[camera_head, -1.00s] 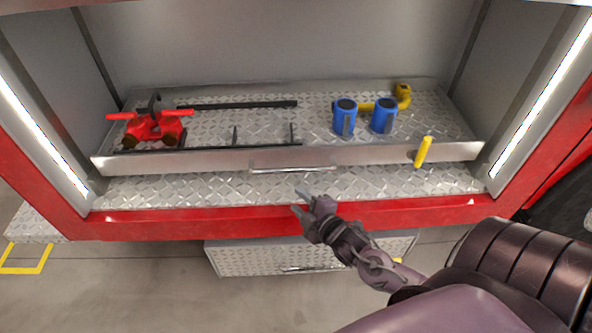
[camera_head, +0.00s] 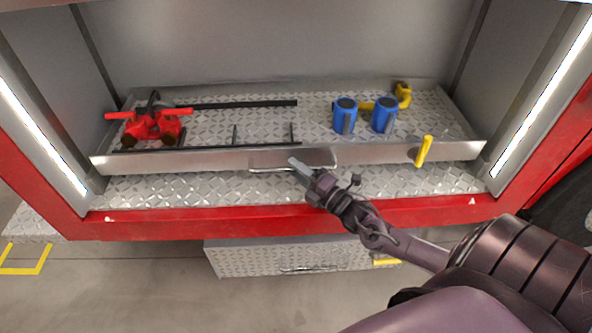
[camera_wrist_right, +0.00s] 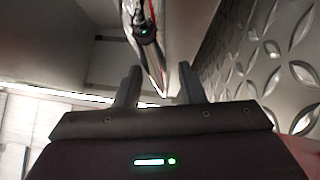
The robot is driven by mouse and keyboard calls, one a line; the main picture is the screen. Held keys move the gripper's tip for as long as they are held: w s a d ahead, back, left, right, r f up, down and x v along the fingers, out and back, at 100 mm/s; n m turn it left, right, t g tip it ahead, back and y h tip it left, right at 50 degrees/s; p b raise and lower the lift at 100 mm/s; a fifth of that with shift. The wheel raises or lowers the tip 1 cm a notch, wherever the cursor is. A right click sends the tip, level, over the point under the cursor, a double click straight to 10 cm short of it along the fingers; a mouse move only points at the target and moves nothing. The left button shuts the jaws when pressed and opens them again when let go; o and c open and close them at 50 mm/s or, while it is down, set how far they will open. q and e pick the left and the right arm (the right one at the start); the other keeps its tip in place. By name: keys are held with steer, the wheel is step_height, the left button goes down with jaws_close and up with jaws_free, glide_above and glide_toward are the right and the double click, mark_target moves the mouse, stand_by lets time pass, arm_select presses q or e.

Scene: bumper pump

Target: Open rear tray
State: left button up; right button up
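The rear tray (camera_head: 215,157) is a diamond-plate metal tray with a low front wall, inside the red-framed compartment. A thin silver handle (camera_head: 262,170) runs along the middle of its front wall. My right gripper (camera_head: 298,165) is at the handle, its fingertips overlapping the bar in the head view. In the right wrist view the two fingers of this gripper (camera_wrist_right: 160,88) stand apart, with a bright metal edge running between them. I cannot tell whether they touch the handle. My left gripper is not in view.
A red valve fitting (camera_head: 150,125) sits at the tray's left. Two blue cylinders (camera_head: 344,116) and a yellow pipe fitting (camera_head: 403,96) stand at its right. A yellow handle (camera_head: 424,151) sticks up at the front wall. A lower drawer (camera_head: 240,262) lies below the red sill (camera_head: 150,224).

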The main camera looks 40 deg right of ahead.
steer(key=shift+w, duration=0.35)
steer(key=shift+a, duration=0.1)
jaws_close()
